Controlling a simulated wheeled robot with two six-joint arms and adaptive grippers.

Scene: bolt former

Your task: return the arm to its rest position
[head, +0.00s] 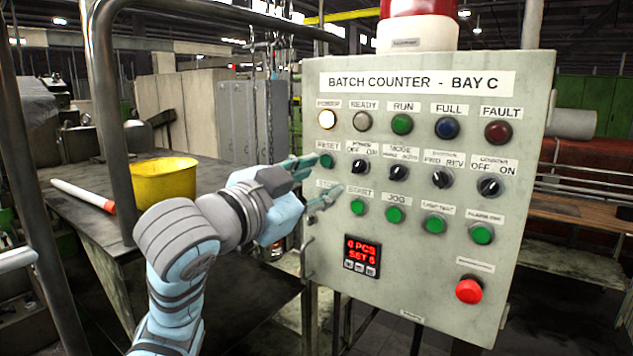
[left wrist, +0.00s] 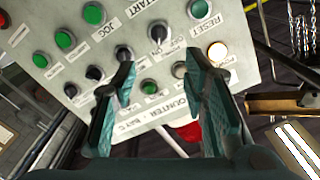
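My left arm (head: 178,262) reaches in from the lower left of the head view. Its gripper (head: 325,177) is in front of the left edge of the grey control panel (head: 415,265), near the green RESET button (head: 327,161). The fingers are spread and hold nothing. In the left wrist view the open gripper (left wrist: 160,65) faces the panel, which appears upside down, with the RESET button (left wrist: 199,9) beyond the fingertips. I cannot tell whether a fingertip touches the panel. My right gripper is not in view.
The white POWER lamp (head: 327,119) is lit. A red push button (head: 469,290) and a red counter display (head: 361,255) sit low on the panel. A yellow bucket (head: 164,181) stands on the left table, behind a metal post (head: 103,90).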

